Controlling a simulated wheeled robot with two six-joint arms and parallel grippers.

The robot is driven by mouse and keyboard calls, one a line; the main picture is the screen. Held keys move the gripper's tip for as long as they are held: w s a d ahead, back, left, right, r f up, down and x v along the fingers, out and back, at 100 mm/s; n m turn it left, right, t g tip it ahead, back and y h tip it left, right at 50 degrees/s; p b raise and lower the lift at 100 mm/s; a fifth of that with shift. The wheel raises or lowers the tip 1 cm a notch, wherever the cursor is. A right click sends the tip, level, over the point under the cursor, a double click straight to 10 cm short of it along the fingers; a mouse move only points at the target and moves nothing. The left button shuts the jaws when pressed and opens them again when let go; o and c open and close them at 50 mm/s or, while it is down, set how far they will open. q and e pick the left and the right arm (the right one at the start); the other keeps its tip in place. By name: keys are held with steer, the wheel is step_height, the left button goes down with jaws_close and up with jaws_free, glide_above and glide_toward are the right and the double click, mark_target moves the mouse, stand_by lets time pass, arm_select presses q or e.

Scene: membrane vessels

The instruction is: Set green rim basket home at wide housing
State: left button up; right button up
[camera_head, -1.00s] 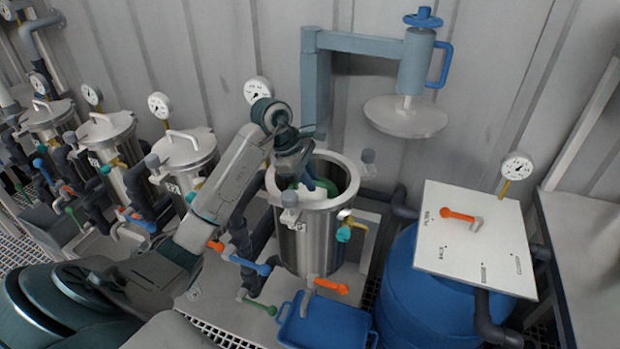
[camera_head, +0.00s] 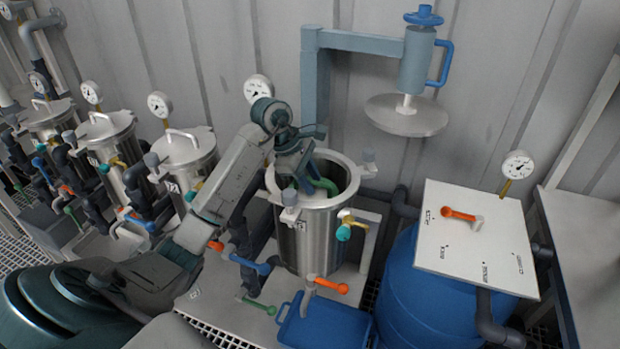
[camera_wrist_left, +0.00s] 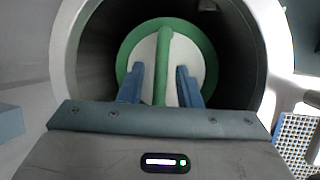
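The wide housing (camera_head: 311,235) is the open steel vessel in the middle of the head view. The green rim basket (camera_head: 326,186) is inside its mouth, partly hidden by my left gripper (camera_head: 303,182). In the left wrist view the basket has a green rim (camera_wrist_left: 124,60), a pale inside and a green bar handle (camera_wrist_left: 163,75) across it. My left gripper's blue fingers (camera_wrist_left: 160,72) stand on either side of the handle, with gaps showing between. The dark housing wall surrounds the basket. How deep the basket sits is hard to tell. My right gripper is not in view.
A round lid (camera_head: 405,115) hangs from a blue swing arm behind and right of the housing. A blue tray (camera_head: 325,325) lies in front, beside orange-handled valves. A blue barrel (camera_head: 425,290) with a white panel (camera_head: 475,240) stands right. Closed vessels (camera_head: 185,160) line the left.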

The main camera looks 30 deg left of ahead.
arm_select(q)
steer(key=shift+o, duration=0.2)
